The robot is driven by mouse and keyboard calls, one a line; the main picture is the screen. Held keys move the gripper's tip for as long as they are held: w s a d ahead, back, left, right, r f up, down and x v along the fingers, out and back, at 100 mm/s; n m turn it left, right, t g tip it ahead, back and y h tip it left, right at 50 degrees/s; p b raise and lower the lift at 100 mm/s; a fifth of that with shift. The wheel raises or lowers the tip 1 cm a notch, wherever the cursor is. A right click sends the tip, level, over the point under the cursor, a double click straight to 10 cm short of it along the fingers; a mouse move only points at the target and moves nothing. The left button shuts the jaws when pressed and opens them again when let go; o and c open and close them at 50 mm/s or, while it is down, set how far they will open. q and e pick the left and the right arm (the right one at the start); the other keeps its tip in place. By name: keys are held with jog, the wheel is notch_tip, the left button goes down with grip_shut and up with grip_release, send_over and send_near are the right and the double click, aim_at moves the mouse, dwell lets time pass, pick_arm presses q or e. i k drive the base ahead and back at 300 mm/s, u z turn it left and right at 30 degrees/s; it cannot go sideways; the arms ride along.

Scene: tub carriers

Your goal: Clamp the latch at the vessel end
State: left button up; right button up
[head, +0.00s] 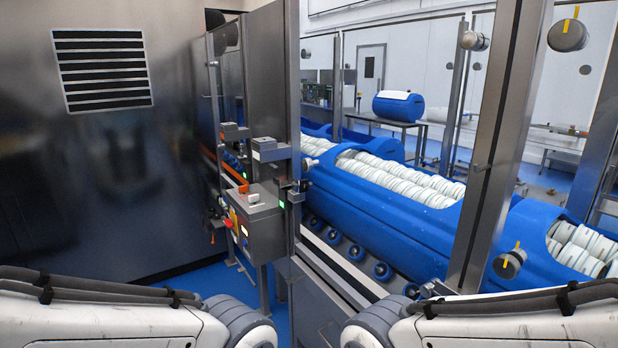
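A grey control box (256,228) with coloured buttons on its left side hangs on the steel frame at the centre. Small grey latch-like blocks (268,150) sit on the frame above it; I cannot tell which part is the latch of the vessel end. Long blue tub carriers (390,215) filled with white round pieces (400,178) lie behind the frame on the right. My two arms come in at the lower left and lower right corners. Both grippers are outside the picture, so their state is hidden.
A dark steel cabinet wall (90,180) with a vent fills the left. Steel posts (498,150) stand between me and the carriers. Rollers (356,252) run under the carriers. A blue drum (398,108) stands on a table behind. Some blue floor (220,283) is clear.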

aim_at(294, 279)
jog(key=u, duration=1.1)
jog(key=i, duration=1.9)
jog(key=z, duration=2.3)
